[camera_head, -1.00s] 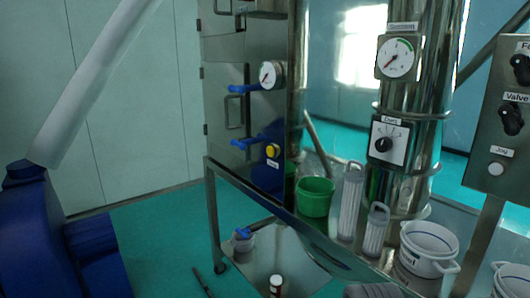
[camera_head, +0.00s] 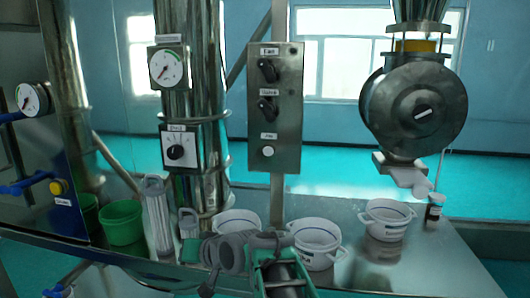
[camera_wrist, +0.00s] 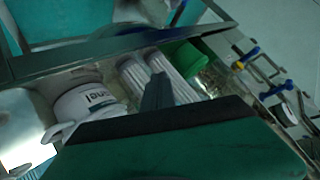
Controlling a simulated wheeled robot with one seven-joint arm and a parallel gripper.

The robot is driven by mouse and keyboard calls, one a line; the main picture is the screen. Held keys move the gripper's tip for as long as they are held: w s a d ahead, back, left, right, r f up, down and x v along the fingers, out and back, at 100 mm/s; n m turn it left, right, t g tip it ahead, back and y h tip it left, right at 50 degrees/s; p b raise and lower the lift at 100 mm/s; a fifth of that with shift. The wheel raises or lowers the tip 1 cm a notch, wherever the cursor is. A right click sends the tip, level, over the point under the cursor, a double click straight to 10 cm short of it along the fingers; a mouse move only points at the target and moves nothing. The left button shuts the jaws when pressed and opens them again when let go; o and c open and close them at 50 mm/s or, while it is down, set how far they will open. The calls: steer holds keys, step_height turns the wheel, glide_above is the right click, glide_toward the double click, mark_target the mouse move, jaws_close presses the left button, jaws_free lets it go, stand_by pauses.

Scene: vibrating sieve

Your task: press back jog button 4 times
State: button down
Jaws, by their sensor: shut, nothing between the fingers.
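A white round jog button (camera_head: 268,151) sits low on a grey upright control panel (camera_head: 289,95) in the middle of the head view, under a small label reading Jog. Two black knobs are above it. A yellow button (camera_head: 58,187) is on the cabinet at the left; its label is too small to read. My gripper (camera_wrist: 157,92) is shut and empty in the wrist view, its dark fingers above the worktop containers. Part of my arm shows at the bottom of the head view, below the panel and apart from the button.
White buckets (camera_head: 316,241) stand along the worktop below the panel. A green container (camera_head: 122,222) and clear cylinders (camera_head: 158,217) stand at left. A steel column with a gauge (camera_head: 167,67) and dial (camera_head: 177,151) is left of the panel; a round valve housing (camera_head: 412,103) is right.

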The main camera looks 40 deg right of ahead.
mark_target(268, 151)
steer(key=s+d+r+m+t+h, duration=0.2)
steer(key=d+r+m+t, duration=0.2)
steer(key=d+r, duration=0.5)
steer(key=s+d+r+m+t+h, duration=0.2)
steer(key=d+r+m+t, duration=0.1)
steer(key=d+r, duration=0.6)
steer(key=d+t, duration=0.1)
steer(key=d, duration=0.2)
steer(key=shift+s+r+m+t, duration=0.25)
steer(key=shift+s+m+t, duration=0.05)
steer(key=shift+s+m, duration=0.1)
steer(key=shift+p, duration=0.3)
steer(key=shift+w+d+p, duration=0.4)
steer(key=shift+w+d, duration=0.5)
steer(key=shift+d, duration=0.25)
steer(key=shift+w+d+p, duration=0.45)
steer(key=shift+w+d, duration=0.45)
steer(key=shift+d, duration=0.25)
steer(key=shift+w+d+p, duration=0.4)
steer(key=shift+w+d, duration=0.5)
steer(key=shift+d, duration=0.25)
steer(key=shift+w+d, duration=0.3)
